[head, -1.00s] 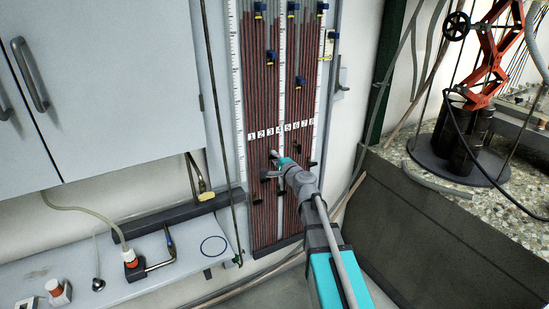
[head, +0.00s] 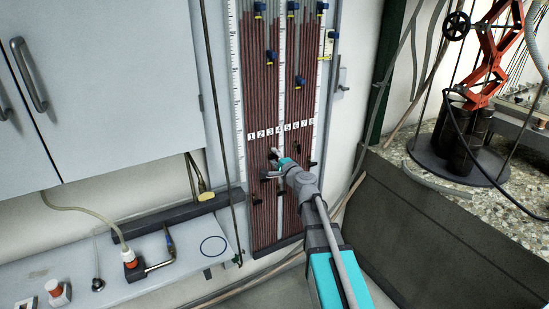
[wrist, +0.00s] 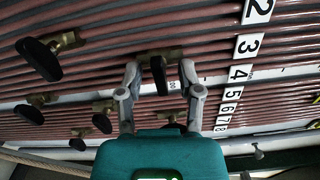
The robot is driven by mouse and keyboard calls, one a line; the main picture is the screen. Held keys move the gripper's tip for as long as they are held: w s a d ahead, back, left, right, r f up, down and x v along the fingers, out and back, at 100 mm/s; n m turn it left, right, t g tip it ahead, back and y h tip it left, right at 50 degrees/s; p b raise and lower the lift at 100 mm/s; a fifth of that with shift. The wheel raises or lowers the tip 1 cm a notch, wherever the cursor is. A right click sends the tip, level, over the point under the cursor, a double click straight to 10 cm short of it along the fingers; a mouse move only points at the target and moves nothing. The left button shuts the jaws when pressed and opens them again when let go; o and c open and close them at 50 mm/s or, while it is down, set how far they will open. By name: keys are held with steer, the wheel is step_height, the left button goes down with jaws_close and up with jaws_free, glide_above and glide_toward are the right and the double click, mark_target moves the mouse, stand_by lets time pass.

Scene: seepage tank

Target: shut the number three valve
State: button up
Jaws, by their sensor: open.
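The tube board (head: 262,215) carries red tubes with number labels across it. In the wrist view the number three label (wrist: 248,46) lies to the right of a small valve with a black handle (wrist: 158,75) and a brass body. This valve looks to be on the number three row. My gripper (wrist: 159,74) is open, with one finger on each side of the black handle; I cannot tell whether either touches it. In the head view my gripper (head: 270,163) is at the board just below the labels and hides part of the valves.
Another black-handled valve (wrist: 42,60) sits to the left in the wrist view, and several more lie below it. A grey cabinet (head: 100,90) and a shelf (head: 130,275) stand left of the board. A stone-topped bench (head: 420,190) with a red jack (head: 487,65) is at right.

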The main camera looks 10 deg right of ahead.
steer(key=v, duration=1.1)
steer(key=shift+s, duration=0.35)
steer(key=shift+d, duration=0.1)
steer(key=s+a+f+n+g+y, duration=0.2)
steer(key=s+a+f+n+g, duration=0.5)
steer(key=a+f+n+g, duration=0.3)
steer(key=s+d+f+n+g+h, duration=0.5)
steer(key=s+f+n+g+h, duration=0.15)
steer(key=s+f, duration=0.3)
step_height(320, 180, up, 31)
steer(key=s+d+h+p, duration=0.1)
steer(key=p, duration=2.9)
steer(key=shift+m+g, duration=0.35)
